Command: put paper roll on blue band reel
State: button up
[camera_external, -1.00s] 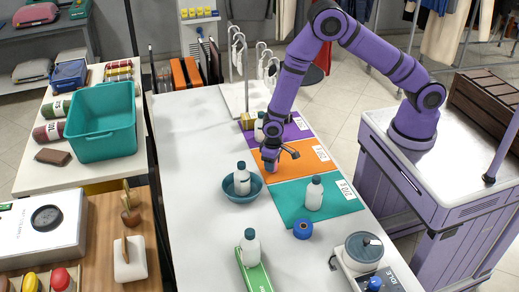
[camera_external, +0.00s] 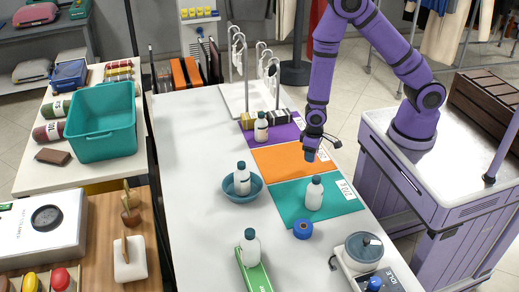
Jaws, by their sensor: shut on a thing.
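The blue band reel (camera_external: 303,229) lies on the white table, just past the near edge of the teal mat. My gripper (camera_external: 310,153) is above the right part of the orange mat, farther back than the reel and apart from it. It is shut on a small bluish thing (camera_external: 309,156), mostly hidden by the fingers. I cannot tell from its look whether this is the paper roll. I cannot make out a paper roll elsewhere.
A white bottle (camera_external: 314,194) stands on the teal mat (camera_external: 290,205), between my gripper and the reel. Another bottle (camera_external: 242,180) stands in a blue bowl (camera_external: 236,194). A bottle (camera_external: 261,128) is on the purple mat. A scale-like device (camera_external: 364,256) stands right of the reel.

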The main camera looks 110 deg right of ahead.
jog(key=shift+s+a+r, duration=0.15)
jog(key=shift+s, duration=0.4)
notch_tip(320, 180, up, 9)
jog(key=shift+f, duration=0.1)
jog(key=a, duration=2.5)
send_over(303, 226)
jog(key=shift+m, duration=0.4)
notch_tip(303, 226, down, 7)
jog(key=shift+s+r, duration=0.1)
jog(key=shift+f, duration=1.8)
